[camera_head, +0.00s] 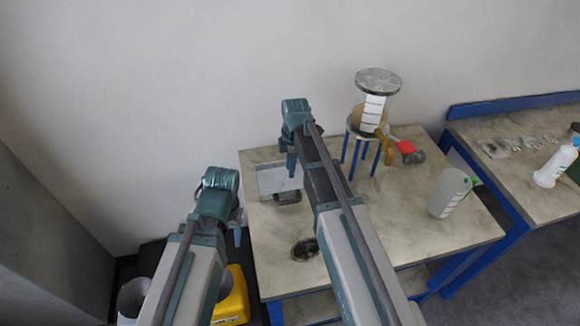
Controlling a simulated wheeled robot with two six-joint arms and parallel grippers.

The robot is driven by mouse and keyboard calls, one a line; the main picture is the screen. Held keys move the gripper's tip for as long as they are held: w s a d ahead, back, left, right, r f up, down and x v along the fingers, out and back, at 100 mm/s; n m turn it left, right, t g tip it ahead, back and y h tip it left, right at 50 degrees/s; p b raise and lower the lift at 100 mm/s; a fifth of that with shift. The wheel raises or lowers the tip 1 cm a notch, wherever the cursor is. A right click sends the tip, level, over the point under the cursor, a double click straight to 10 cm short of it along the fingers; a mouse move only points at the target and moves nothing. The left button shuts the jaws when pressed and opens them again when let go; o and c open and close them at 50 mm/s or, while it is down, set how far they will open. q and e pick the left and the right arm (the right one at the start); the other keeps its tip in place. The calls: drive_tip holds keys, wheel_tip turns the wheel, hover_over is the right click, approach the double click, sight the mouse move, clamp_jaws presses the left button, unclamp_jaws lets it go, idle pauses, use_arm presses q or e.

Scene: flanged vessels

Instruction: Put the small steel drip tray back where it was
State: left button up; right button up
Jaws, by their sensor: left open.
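A shallow pale grey rectangular tray (268,181), which looks like the steel drip tray, lies on the left back part of the bench; my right arm hides its right side. A small dark block-like thing (288,197) is at its front edge. My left gripper (238,234) is open, pointing down by the bench's left edge, in front of and left of the tray, apart from it. My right gripper (291,163) hangs over the tray's back right part; its fingers overlap, so I cannot tell whether it is open or touches anything.
A glass vessel (371,105) with a steel lid stands on a blue-legged stand (361,145), with a red-handled valve (405,147) beside it. A dark round piece (304,249) lies near the front. A translucent bottle (448,194) stands right. A yellow container (232,296) is below left.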

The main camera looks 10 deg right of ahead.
drive_tip(key=s+a+m+h, duration=0.1)
drive_tip(key=s+a+m, duration=0.4)
drive_tip(key=s, duration=0.5)
drive_tip(key=s+a+m, duration=0.5)
drive_tip(key=s+m, duration=0.4)
drive_tip(key=s, duration=0.2)
drive_tip(key=shift+s+h, duration=0.15)
drive_tip(key=shift+h, duration=0.25)
wheel_tip(320, 180, down, 2)
drive_tip(key=shift+b, duration=1.1)
